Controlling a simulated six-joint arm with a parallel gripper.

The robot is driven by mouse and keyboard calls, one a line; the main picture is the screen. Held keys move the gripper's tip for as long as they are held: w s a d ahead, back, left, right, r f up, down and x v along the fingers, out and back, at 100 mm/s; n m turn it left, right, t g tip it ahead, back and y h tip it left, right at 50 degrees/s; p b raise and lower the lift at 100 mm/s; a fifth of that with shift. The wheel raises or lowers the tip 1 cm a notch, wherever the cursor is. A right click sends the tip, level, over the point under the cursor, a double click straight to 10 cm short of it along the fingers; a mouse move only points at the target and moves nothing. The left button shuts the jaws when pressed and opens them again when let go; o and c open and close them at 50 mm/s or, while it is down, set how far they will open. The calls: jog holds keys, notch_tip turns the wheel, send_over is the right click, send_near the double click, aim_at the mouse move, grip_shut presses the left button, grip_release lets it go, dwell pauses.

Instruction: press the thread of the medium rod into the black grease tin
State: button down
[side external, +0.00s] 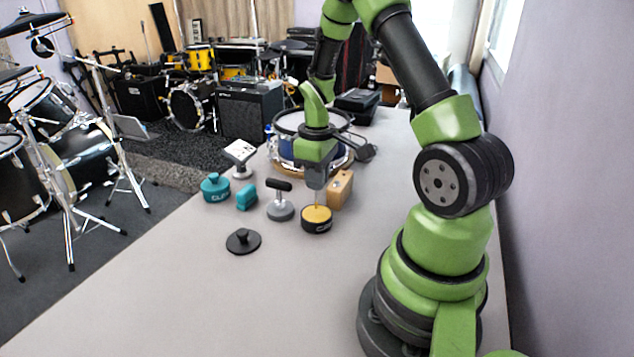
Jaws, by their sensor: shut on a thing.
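My gripper (316,184) points down over the black grease tin (317,227), near the middle of the table. It is shut on a thin rod, taken to be the medium rod (317,198), of which only a short length shows below the fingers. The tin is round and black with pale lettering on its side and an amber, grease-like top. The rod's lower end is over or at the amber surface; I cannot tell whether it touches. The thread is too small to make out.
A wooden block (341,188) stands close behind the tin. A grey stand with a black handle (280,205) is to its left. The front table (230,310) is clear.

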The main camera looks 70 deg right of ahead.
jog(key=shift+r, duration=2.8)
